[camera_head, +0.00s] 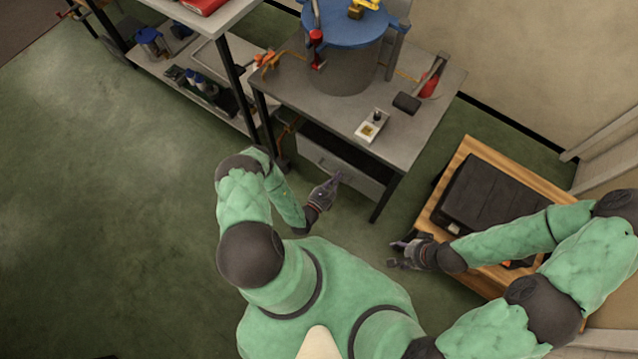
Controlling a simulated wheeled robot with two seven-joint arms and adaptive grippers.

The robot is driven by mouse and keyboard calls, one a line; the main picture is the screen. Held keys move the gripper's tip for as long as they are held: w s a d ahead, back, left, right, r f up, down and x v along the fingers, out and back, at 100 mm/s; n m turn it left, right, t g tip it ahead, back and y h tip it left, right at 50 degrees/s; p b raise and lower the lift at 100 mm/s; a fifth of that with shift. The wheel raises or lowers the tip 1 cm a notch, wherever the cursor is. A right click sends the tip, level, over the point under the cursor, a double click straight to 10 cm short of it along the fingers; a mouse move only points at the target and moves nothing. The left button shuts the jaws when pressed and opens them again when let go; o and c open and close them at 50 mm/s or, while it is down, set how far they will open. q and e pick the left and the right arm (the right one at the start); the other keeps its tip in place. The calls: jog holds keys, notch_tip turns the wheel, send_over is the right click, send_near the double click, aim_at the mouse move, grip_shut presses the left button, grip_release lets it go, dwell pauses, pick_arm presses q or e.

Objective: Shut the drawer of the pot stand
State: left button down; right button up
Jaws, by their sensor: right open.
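The pot stand (437,93) is a grey table bearing a large grey cylinder with a blue lid (345,22). Its drawer (322,158) has a light grey front below the tabletop. A dark gap shows between the drawer front and the tabletop, so the drawer stands pulled out by some amount. My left gripper (336,180) is at the drawer front, close to its lower middle; contact cannot be told, nor can its jaw state. My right gripper (395,252) is open and empty, over the floor right of the stand.
A wooden table (453,170) with a black case (492,195) stands at the right, under my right arm. A metal shelf unit (222,60) stands left of the stand. A small white device (371,127) lies near the tabletop's front edge. Green floor at left is clear.

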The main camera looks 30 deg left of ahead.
pick_arm(q)
jog(key=s+p, duration=0.2)
jog(key=s, duration=0.8)
jog(key=shift+a, duration=0.25)
